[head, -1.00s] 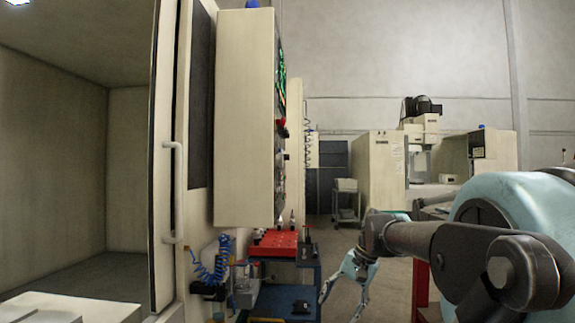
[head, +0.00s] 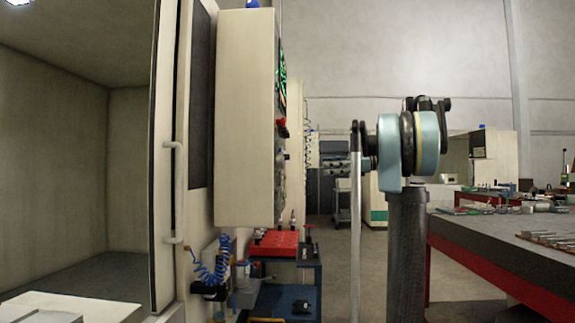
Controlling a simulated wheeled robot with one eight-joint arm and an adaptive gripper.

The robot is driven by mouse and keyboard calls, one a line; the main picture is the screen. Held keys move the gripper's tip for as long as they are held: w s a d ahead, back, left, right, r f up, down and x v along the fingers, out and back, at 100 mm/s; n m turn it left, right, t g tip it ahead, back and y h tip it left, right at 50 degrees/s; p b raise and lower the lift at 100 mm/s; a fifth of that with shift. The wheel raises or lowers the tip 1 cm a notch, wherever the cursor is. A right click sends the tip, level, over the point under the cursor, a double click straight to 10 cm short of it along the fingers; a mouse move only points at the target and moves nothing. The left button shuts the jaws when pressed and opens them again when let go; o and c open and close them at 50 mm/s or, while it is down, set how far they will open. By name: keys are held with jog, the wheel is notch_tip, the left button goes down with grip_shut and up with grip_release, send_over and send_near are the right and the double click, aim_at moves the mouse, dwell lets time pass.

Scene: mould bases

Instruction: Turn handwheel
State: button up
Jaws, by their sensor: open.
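I cannot make out a handwheel for certain in the head view. A pale machine control box (head: 245,118) hangs left of centre, its panel face seen nearly edge-on. Small knobs stick out from that face, with a red and black one (head: 282,127) about halfway up. They are too small to tell whether one is the handwheel. My arm, with teal and dark links, stands upright right of centre, apart from the box. My gripper is not in view.
An open machine enclosure with a pale door handle (head: 174,190) fills the left. A blue cart (head: 287,297) with a red tray (head: 275,243) stands below the control box. A dark-topped red workbench (head: 490,243) with metal parts is on the right. Floor between them is clear.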

aim_at(282, 160)
jog(key=w+a+r, duration=0.2)
jog(key=w+a, duration=0.1)
jog(key=a, duration=1.3)
jog(key=shift+w+r+m+y, duration=0.2)
jog(key=shift+m+y, duration=0.1)
jog(key=shift+y, duration=0.1)
jog(key=c, duration=1.1)
